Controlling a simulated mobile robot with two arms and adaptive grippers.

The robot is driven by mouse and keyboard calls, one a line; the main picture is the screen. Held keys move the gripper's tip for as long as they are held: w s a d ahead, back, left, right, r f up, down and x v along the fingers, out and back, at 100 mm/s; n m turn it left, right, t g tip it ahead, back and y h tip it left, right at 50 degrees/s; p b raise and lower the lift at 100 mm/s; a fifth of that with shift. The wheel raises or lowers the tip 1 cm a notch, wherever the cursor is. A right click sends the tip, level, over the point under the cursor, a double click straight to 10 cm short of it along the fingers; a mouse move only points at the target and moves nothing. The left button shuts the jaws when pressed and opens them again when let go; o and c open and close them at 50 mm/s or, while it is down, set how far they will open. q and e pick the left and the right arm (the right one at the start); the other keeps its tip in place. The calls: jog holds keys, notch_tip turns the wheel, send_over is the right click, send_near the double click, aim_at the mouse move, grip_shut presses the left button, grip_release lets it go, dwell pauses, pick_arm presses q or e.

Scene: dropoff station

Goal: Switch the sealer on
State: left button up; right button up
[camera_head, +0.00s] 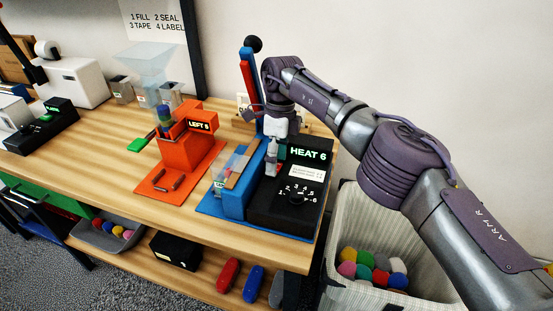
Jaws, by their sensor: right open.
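The sealer stands on the right part of the wooden bench, with a blue body (234,197) and a black control box (275,213). My left gripper is out of view.
An orange dispenser (187,152) reading "LEFT 5" stands left of the sealer. A white printer (73,82) and a black scale-like device (45,127) are farther left. A bin (339,222) with coloured balls stands right of the bench. The front bench edge is mostly clear.

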jog(key=shift+f+t, duration=0.1)
jog(key=shift+t, duration=0.2)
